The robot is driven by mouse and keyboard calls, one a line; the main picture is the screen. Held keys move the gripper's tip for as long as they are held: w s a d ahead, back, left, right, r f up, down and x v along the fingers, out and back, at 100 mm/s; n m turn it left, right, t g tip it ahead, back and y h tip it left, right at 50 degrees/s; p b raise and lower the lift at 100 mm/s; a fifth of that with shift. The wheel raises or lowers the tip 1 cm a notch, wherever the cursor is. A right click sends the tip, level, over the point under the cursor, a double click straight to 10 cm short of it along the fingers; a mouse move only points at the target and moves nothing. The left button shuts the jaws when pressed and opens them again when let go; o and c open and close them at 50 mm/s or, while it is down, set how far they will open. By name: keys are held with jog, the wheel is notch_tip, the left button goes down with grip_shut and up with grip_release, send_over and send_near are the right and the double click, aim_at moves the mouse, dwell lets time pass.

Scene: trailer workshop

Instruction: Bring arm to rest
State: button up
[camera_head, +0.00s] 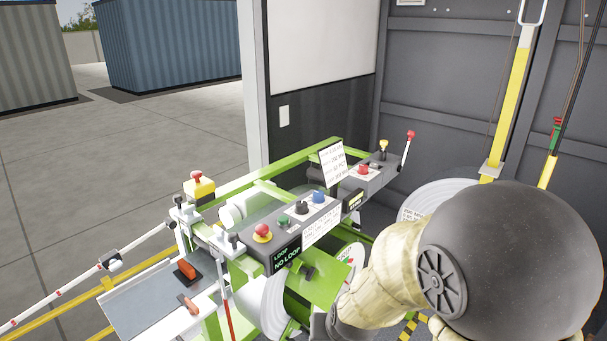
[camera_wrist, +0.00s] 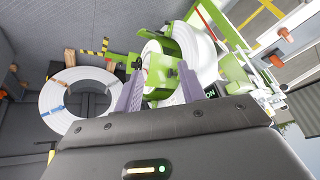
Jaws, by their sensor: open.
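My gripper (camera_wrist: 161,72) shows in the wrist view with two grey-purple fingers spread apart and nothing between them. Beyond the fingers is the green reel hub of the machine (camera_wrist: 158,48), and I cannot tell how far it is from the fingertips. In the head view my arm fills the lower right, bent, with a large dark joint and a beige-covered link reaching down toward the machine. The gripper itself is not visible in the head view.
The green machine has a grey control panel (camera_head: 303,222) with buttons and a lever (camera_head: 407,150). A white coil (camera_wrist: 80,100) lies at left in the wrist view. Grey walls (camera_head: 460,75) close the right side. Open concrete floor (camera_head: 90,190) lies left.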

jog(key=s+d+r+g+h, duration=0.1)
jog(key=s+d+r+g, duration=0.1)
jog(key=s+d, duration=0.5)
jog(key=shift+d+g, duration=0.3)
jog(key=shift+d, duration=0.85)
jog(key=shift+a, duration=0.1)
dwell(1.0)
jog(key=shift+c, duration=0.7)
